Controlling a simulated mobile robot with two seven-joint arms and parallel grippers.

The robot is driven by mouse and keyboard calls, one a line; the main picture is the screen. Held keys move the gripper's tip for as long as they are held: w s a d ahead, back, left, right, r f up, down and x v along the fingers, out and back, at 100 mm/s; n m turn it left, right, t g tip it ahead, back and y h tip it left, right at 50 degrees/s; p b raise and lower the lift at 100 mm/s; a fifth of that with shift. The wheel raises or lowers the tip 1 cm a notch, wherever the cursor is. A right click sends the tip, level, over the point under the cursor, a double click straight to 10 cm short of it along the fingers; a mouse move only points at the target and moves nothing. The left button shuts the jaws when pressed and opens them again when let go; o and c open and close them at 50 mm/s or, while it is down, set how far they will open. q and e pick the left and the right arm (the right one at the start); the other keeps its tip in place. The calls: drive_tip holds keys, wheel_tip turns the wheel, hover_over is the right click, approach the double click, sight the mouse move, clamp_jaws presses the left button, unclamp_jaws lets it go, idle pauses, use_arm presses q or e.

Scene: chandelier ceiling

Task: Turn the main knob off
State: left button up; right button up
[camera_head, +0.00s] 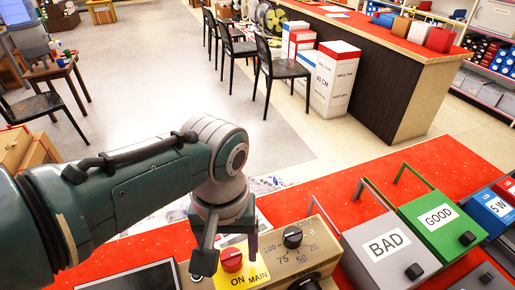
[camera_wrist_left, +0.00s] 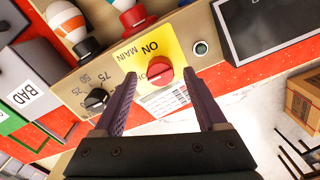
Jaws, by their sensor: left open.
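The main knob (camera_head: 231,260) is red and sits on a yellow plate (camera_head: 256,272) marked ON and MAIN, on a beige panel. In the left wrist view the main knob (camera_wrist_left: 160,70) lies ahead, between the lines of the two fingers. My left gripper (camera_head: 227,247) is open, its fingers pointing down on either side of the knob in the head view. In the left wrist view my left gripper (camera_wrist_left: 167,92) has a wide gap with nothing held; contact with the knob cannot be told. My right gripper is not in view.
A black dial (camera_head: 292,237) with numbers is on the same panel, right of the main knob. The grey BAD box (camera_head: 369,232) and green GOOD box (camera_head: 417,207) stand further right. A dark-faced tablet-like object (camera_head: 130,278) lies to the left. The red counter (camera_head: 335,205) has clear room behind the panel.

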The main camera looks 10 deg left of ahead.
sight(231, 257)
use_arm(q)
wheel_tip(231, 257, up, 7)
drive_tip(key=shift+f+p, duration=0.1)
drive_tip(key=shift+p, duration=1.15)
drive_tip(key=shift+r, duration=0.7)
